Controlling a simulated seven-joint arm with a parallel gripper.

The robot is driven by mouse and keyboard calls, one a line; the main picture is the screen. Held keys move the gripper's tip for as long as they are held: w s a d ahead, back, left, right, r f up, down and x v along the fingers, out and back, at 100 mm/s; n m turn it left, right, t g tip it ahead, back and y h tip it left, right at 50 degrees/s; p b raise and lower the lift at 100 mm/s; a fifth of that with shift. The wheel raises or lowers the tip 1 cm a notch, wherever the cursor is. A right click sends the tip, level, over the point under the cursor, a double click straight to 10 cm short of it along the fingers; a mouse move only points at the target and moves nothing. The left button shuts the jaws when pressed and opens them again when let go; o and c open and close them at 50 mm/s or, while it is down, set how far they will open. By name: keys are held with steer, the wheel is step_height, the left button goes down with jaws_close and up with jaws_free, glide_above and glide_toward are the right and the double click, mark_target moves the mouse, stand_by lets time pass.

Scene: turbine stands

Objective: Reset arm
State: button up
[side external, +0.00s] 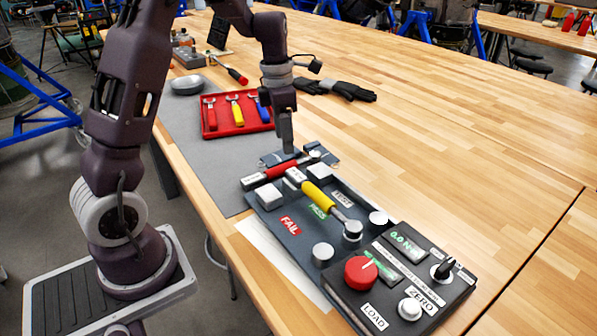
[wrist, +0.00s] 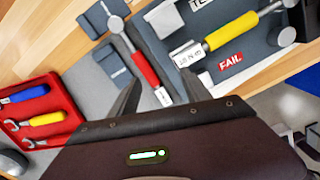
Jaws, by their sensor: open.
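My gripper (side external: 288,150) points down above the near end of the grey mat, close to a red-handled torque wrench (side external: 282,170). In the wrist view, my gripper (wrist: 160,75) is open, with its fingers apart. The red-handled wrench (wrist: 140,62) appears between and beyond the fingers, lying on dark supports. I cannot tell its exact height gap from the fingers. A yellow-handled torque wrench (side external: 319,197) lies across the dark test plate (side external: 297,240), its head at a round post. It also shows in the wrist view (wrist: 232,30).
A red tray (side external: 214,133) holds red, yellow and blue-handled wrenches. A control box (side external: 390,300) has a red knob, a ZERO button and a green display. A red FAIL label (side external: 290,225) is on the plate. Black gloves (side external: 345,90) lie behind. The wooden table's right side is clear.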

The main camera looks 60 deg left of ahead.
steer(key=s+d+r+m+t, duration=0.2)
steer(key=s+d+r+m, duration=0.4)
steer(key=d+r+m, duration=0.4)
steer(key=s+d+m+t, duration=0.1)
steer(key=s+d+m, duration=0.1)
steer(key=s+m, duration=0.3)
steer(key=s+d+m+t, duration=0.1)
steer(key=s+d+m, duration=0.2)
steer(key=s+m, duration=0.3)
steer(key=s+d+r+m, duration=0.1)
steer(key=s+d+m, duration=0.2)
steer(key=m, duration=0.8)
steer(key=s, duration=0.2)
steer(key=shift+s+t, duration=0.3)
steer(key=shift+t, duration=0.1)
